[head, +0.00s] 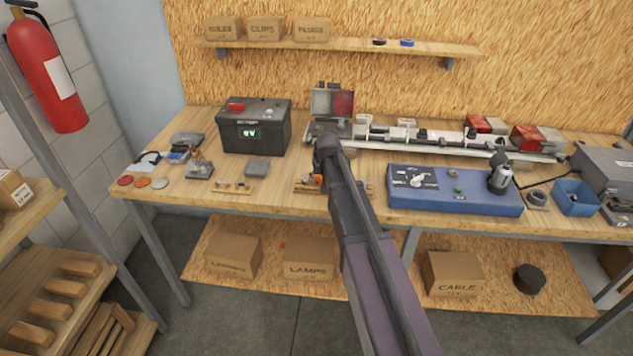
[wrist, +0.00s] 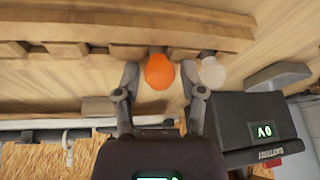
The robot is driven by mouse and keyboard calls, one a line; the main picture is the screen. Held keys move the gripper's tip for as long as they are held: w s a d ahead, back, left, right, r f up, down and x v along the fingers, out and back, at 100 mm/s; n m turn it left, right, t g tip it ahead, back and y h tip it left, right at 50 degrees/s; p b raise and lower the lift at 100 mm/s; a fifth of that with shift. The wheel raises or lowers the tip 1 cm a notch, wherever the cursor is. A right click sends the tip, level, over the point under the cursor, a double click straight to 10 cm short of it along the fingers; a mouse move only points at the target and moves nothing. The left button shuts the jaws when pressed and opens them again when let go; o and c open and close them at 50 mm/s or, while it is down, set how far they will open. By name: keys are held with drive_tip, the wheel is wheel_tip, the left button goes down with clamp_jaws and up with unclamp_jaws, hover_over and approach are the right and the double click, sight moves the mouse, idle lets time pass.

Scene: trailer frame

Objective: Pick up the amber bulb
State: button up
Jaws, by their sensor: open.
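The amber bulb (wrist: 159,71) shows in the wrist view as an orange ball at a wooden rack (wrist: 110,35), between the two fingers. My gripper (wrist: 160,85) is open, with one finger on each side of the bulb; I cannot tell whether either finger touches it. In the head view a small orange part of the bulb (head: 318,179) shows at the left of my gripper (head: 325,165), and my arm hides most of the rack. A clear whitish bulb (wrist: 212,72) sits in the rack just right of the right finger in the wrist view.
A black battery box (head: 255,125) stands at the back left of the workbench. A blue test panel (head: 455,190) lies right of my arm. A trailer light bar (head: 450,143) runs along the back. A small wooden holder (head: 233,187) lies to the left.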

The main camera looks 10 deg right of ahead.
drive_tip(key=c, duration=0.5)
drive_tip(key=shift+r, duration=0.2)
idle(0.3)
wheel_tip(320, 180, up, 3)
drive_tip(key=p, duration=0.3)
drive_tip(key=shift+f, duration=0.15)
drive_tip(key=s, duration=0.5)
drive_tip(key=s+d+r+p, duration=0.1)
drive_tip(key=s, duration=0.4)
drive_tip(key=s+r+p, duration=0.1)
drive_tip(key=s, duration=0.5)
drive_tip(key=shift+d, duration=0.2)
drive_tip(key=shift+s, duration=0.1)
